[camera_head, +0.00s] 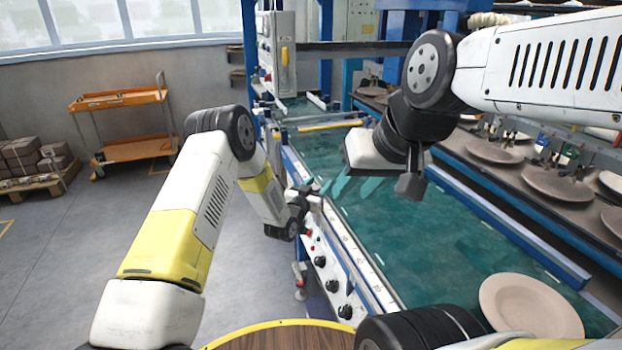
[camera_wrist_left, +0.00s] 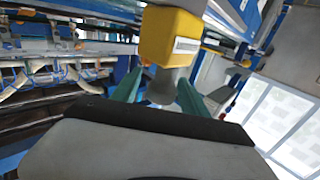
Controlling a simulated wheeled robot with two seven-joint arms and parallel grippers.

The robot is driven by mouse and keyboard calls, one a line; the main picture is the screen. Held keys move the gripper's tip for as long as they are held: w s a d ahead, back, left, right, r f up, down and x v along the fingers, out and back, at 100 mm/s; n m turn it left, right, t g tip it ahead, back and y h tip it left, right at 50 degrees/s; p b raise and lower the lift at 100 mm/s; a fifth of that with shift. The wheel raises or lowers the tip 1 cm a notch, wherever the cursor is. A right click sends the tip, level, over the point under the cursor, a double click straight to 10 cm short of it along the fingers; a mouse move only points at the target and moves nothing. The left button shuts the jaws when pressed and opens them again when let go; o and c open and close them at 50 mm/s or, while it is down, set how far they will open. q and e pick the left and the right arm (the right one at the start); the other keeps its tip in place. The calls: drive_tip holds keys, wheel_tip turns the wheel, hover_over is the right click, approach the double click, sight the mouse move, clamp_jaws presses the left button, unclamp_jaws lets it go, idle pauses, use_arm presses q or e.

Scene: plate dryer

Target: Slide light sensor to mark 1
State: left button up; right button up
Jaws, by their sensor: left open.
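The light sensor (camera_wrist_left: 170,37), a yellow box with a pale label and a grey rounded stem (camera_wrist_left: 163,86), is at the top middle of the left wrist view. My left gripper (camera_wrist_left: 160,80) has its two teal fingers apart, one on each side of the stem; I cannot tell whether they touch it. In the head view my left gripper (camera_head: 309,189) is at the near-side rail (camera_head: 352,250) of the machine, and I cannot make out the sensor there. The rail has small printed marks, too small to read. My right gripper (camera_head: 358,188) hangs over the green belt, its teal fingers partly blurred.
The green belt (camera_head: 420,240) carries a beige plate (camera_head: 530,308) at the lower right. Black knobs (camera_head: 346,312) line the machine's near side. More plates (camera_head: 555,186) sit on a rack at the right. An orange cart (camera_head: 125,150) stands on open floor at the left.

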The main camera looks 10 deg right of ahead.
use_arm(q)
drive_tip(key=shift+w+d, duration=0.15)
drive_tip(key=shift+w, duration=0.05)
drive_tip(key=shift+c, duration=0.2)
clamp_jaws()
idle(1.2)
